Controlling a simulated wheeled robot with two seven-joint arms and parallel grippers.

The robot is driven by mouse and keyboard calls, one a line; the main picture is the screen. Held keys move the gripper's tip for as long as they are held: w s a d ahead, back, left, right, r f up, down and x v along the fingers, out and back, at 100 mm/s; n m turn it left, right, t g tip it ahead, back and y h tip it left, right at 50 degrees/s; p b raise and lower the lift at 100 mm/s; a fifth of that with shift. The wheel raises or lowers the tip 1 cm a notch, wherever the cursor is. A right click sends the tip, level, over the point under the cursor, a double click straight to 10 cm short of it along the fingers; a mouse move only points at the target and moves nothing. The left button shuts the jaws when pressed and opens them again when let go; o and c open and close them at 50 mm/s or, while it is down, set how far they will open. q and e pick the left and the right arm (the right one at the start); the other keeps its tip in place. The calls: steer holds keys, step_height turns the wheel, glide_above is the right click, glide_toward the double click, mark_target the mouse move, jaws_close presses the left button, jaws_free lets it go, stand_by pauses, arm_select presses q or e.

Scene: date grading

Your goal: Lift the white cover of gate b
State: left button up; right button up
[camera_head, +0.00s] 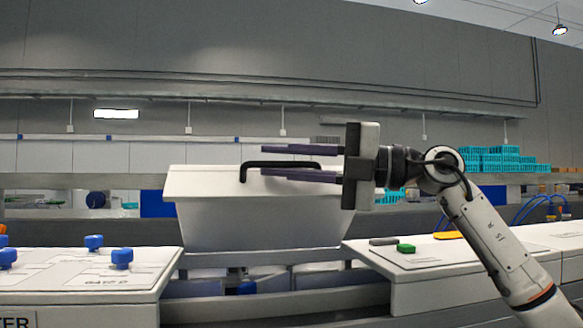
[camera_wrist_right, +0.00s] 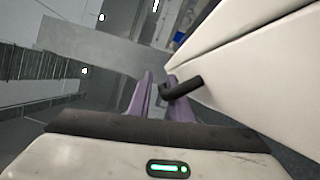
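The white cover (camera_head: 205,182) is a large box-shaped lid with sloping sides and a black bar handle (camera_head: 250,164) on its top. My right gripper (camera_head: 270,161) comes in from the right at the level of the handle. Its two purple fingers are apart, and in the head view the handle shows between them. In the right wrist view the handle (camera_wrist_right: 187,87) crosses close to the right-hand finger of the gripper (camera_wrist_right: 160,85). I cannot tell whether they touch. The cover (camera_wrist_right: 245,75) fills the right of that view. The left gripper is out of view.
A white panel with blue knobs (camera_head: 122,257) stands at the left. Another white panel with a green block (camera_head: 406,248) and a grey block (camera_head: 383,241) is at the right. Teal crates (camera_head: 495,160) stand behind. The space above the cover looks clear.

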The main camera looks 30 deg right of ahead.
steer(key=shift+s+f, duration=0.15)
steer(key=shift+s, duration=0.05)
stand_by(0.3)
steer(key=shift+s+d, duration=0.3)
steer(key=shift+d, duration=0.1)
steer(key=b+v, duration=0.1)
steer(key=v, duration=0.9)
steer(key=shift+s+d+r, duration=0.25)
steer(key=shift+s+r, duration=0.05)
steer(key=shift+r, duration=0.4)
